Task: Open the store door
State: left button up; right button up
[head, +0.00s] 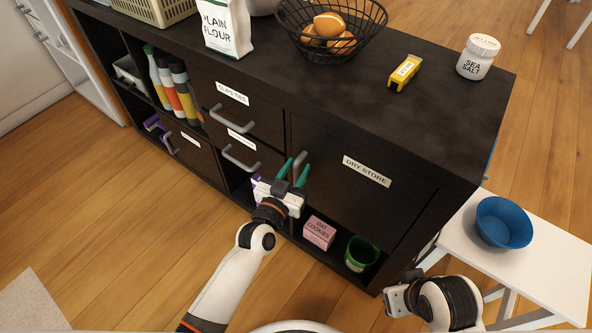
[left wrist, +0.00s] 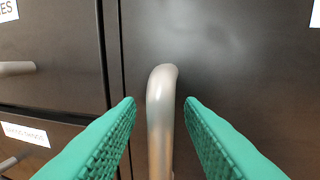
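The store door (head: 345,185) is a dark panel with a white "DRY STORE" label (head: 367,171), on the right part of the dark shelf unit. It looks closed. Its grey bar handle (head: 299,166) is upright near the door's left edge. My left gripper (head: 293,172) is at this handle with its green fingers apart. In the left wrist view the handle (left wrist: 161,115) stands between the two open fingers (left wrist: 160,120), with a gap on each side. My right gripper (head: 397,296) is low at the right, away from the door; its fingers are hard to make out.
Drawers with grey handles (head: 240,158) are left of the door. A pink oat cookies box (head: 319,233) and a green pot (head: 361,254) stand in the cubes below. A white side table (head: 548,257) with a blue bowl (head: 504,222) is at the right.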

pick_arm(q)
jog(key=shift+w+d, duration=0.1)
jog(key=shift+w, duration=0.1)
grip_shut()
jog(key=shift+s, duration=0.1)
